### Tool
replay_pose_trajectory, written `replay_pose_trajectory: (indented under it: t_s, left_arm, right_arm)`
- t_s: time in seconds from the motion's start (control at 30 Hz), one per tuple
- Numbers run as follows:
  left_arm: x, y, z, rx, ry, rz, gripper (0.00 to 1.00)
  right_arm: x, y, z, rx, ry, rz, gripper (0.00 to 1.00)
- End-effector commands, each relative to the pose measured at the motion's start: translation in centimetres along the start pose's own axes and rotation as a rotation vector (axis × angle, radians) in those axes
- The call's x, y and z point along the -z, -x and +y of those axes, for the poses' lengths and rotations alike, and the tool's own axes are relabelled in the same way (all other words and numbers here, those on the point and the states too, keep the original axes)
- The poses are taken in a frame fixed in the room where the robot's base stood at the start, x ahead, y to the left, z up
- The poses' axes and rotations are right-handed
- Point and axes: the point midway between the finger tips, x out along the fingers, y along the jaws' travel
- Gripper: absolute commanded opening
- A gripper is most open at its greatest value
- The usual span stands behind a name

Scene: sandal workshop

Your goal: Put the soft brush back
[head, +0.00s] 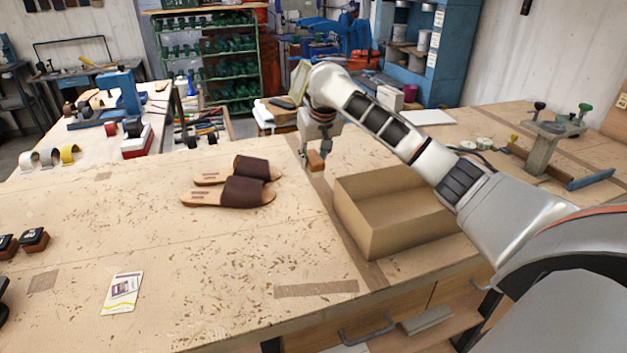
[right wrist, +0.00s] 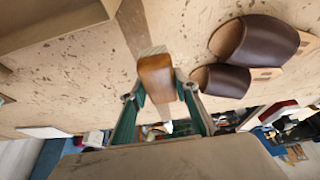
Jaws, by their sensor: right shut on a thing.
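The soft brush, with its brown wooden back (head: 316,161), is in my right gripper (head: 311,148), at the bench's far side between the sandals and the cardboard box. In the right wrist view, the brush's back (right wrist: 156,78) is between the two fingers of the right gripper (right wrist: 160,93), with a strip of pale bristles at its far end. I cannot tell whether the brush touches the bench or hangs just above it.
The open cardboard box (head: 385,238) stands right of the gripper and looks empty. Two brown sandals (head: 240,192) lie to the left. A card (head: 122,293) and two small dark-topped blocks (head: 34,240) lie nearer. The bench (head: 230,265) is clear in the middle front.

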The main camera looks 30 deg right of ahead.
Motion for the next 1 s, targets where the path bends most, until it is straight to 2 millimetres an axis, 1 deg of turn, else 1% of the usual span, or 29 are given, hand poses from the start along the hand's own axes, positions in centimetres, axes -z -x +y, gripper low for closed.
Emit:
replay_pose_trajectory:
  t_s: [0.03,0.1,0.27,0.53,0.63,1.0]
  left_arm:
    - [0.0,0.0,-0.1,0.000,-0.003,0.000,0.40]
    - [-0.1,0.0,-0.1,0.000,-0.005,-0.001,0.40]
    - [-0.1,0.0,-0.2,0.000,-0.006,-0.001,0.40]
    - [-0.2,0.1,0.0,-0.001,-0.002,-0.003,0.40]
    - [-0.2,0.1,0.2,-0.002,0.003,-0.003,0.40]
    - [-0.2,0.1,0.5,-0.002,0.012,-0.004,0.40]
  right_arm:
    - [-0.4,-0.9,0.0,0.000,0.000,-0.002,0.08]
    - [-0.8,-1.8,0.0,0.001,-0.001,-0.001,0.08]
    - [-1.1,-2.8,0.0,0.000,-0.001,-0.001,0.08]
    - [-2.5,-6.0,0.0,0.000,-0.002,-0.002,0.08]
    - [-2.7,-6.5,0.0,-0.001,-0.001,0.000,0.08]
    - [-2.8,-6.8,0.0,0.000,-0.001,0.000,0.08]
